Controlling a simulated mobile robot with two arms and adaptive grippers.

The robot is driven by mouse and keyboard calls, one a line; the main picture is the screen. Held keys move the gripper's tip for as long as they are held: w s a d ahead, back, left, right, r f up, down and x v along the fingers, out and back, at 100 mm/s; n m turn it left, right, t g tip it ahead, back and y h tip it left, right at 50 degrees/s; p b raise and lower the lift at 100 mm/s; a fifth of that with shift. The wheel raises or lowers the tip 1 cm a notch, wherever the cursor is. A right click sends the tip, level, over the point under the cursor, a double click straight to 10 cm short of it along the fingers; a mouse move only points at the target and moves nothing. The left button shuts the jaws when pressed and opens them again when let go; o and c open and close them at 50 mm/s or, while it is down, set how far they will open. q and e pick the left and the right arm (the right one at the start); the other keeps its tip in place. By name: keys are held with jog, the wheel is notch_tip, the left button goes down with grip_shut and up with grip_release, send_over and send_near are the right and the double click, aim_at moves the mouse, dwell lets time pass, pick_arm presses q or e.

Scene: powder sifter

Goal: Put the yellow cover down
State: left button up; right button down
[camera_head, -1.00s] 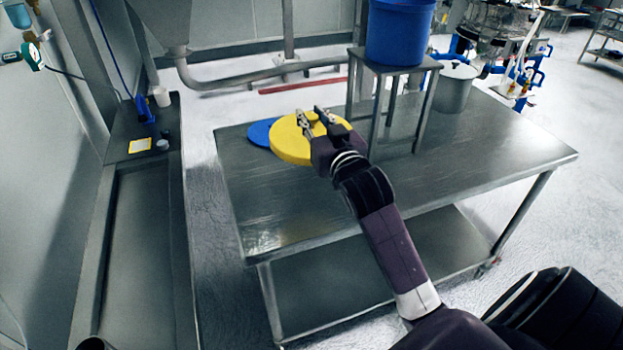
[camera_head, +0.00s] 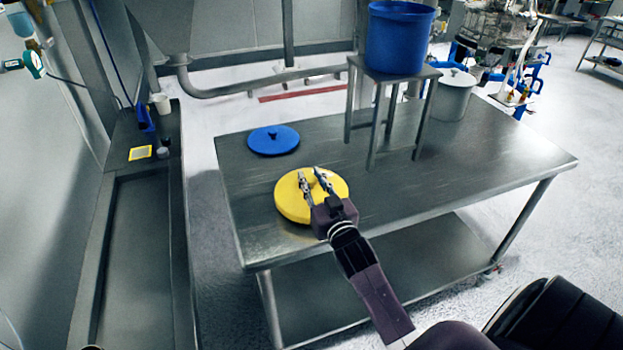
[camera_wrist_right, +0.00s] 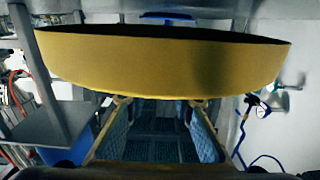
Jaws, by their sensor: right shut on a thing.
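The round yellow cover (camera_head: 290,207) is over the front left part of the steel table (camera_head: 420,200). My right gripper (camera_head: 311,180) reaches in from the front and is shut on the cover at its top. I cannot tell whether the cover's underside touches the table. In the right wrist view the cover's yellow rim (camera_wrist_right: 160,62) spans most of the width, just beyond my right gripper's fingers (camera_wrist_right: 158,105). My left gripper is not in view.
A blue lid (camera_head: 262,141) lies on the table behind the cover. A small metal stand (camera_head: 392,75) holds a blue bucket (camera_head: 399,38). A grey lidded pot (camera_head: 454,97) stands at the back right. The table's front and right are clear.

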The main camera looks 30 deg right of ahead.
jog(key=shift+s+f+b, duration=0.1)
jog(key=shift+f+b, duration=0.25)
jog(key=shift+f, duration=0.2)
jog(key=c, duration=1.7)
grip_release()
jog(key=shift+f, duration=0.1)
jog(key=shift+o, duration=0.2)
jog(key=shift+f, duration=0.1)
